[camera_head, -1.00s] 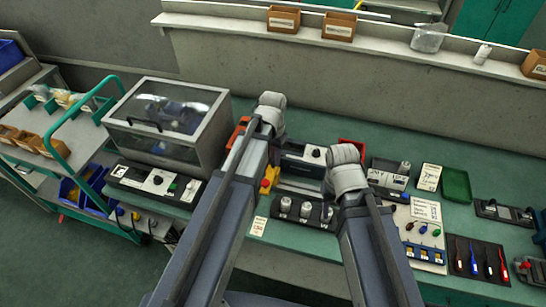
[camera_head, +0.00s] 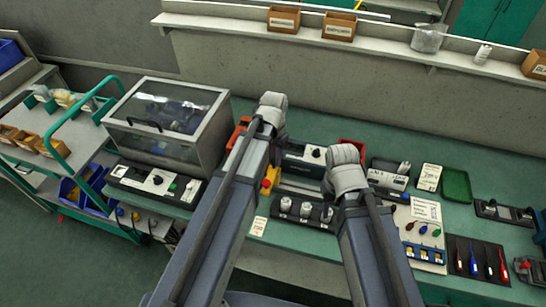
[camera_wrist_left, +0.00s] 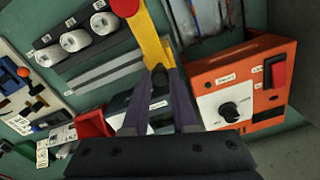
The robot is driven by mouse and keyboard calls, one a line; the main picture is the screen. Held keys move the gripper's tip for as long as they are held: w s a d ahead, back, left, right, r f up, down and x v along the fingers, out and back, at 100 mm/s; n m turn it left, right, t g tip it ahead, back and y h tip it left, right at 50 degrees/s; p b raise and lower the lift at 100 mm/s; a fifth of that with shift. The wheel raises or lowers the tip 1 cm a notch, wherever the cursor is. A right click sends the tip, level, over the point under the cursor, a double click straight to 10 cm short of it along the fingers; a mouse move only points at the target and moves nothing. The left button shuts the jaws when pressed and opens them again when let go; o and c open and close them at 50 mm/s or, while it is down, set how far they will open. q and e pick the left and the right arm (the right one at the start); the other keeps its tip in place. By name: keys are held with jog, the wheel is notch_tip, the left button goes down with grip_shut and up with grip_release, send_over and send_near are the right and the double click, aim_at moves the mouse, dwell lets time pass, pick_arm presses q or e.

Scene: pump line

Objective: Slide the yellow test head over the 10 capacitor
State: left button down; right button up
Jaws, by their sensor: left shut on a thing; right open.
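The yellow test head (camera_head: 271,177) shows just right of my left arm in the head view, with a red part on it. In the left wrist view the yellow test head (camera_wrist_left: 154,42) stands between the fingertips of my left gripper (camera_wrist_left: 160,75), which is shut on it. Three pale capacitors (camera_head: 305,209) stand in a black holder in front of it. They show at the upper left of the left wrist view (camera_wrist_left: 75,40), apart from the test head. Which one is the 10 cannot be read. My right gripper's fingers are hidden behind its wrist in the head view.
An orange device (camera_wrist_left: 245,90) with a knob and red switch stands close to the left gripper. A lidded box (camera_head: 165,125) stands left of my left arm. A board with coloured parts (camera_head: 420,235) and a tool mat (camera_head: 477,280) lie to the right.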

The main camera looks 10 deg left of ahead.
pick_arm(q)
jog(key=d, duration=1.3)
jog(key=shift+s+d, duration=0.25)
jog(key=shift+d, duration=0.1)
jog(key=c, duration=0.7)
grip_release()
jog(key=shift+r, duration=0.15)
notch_tip(320, 180, up, 8)
jog(key=p, duration=0.8)
jog(key=shift+f, duration=0.25)
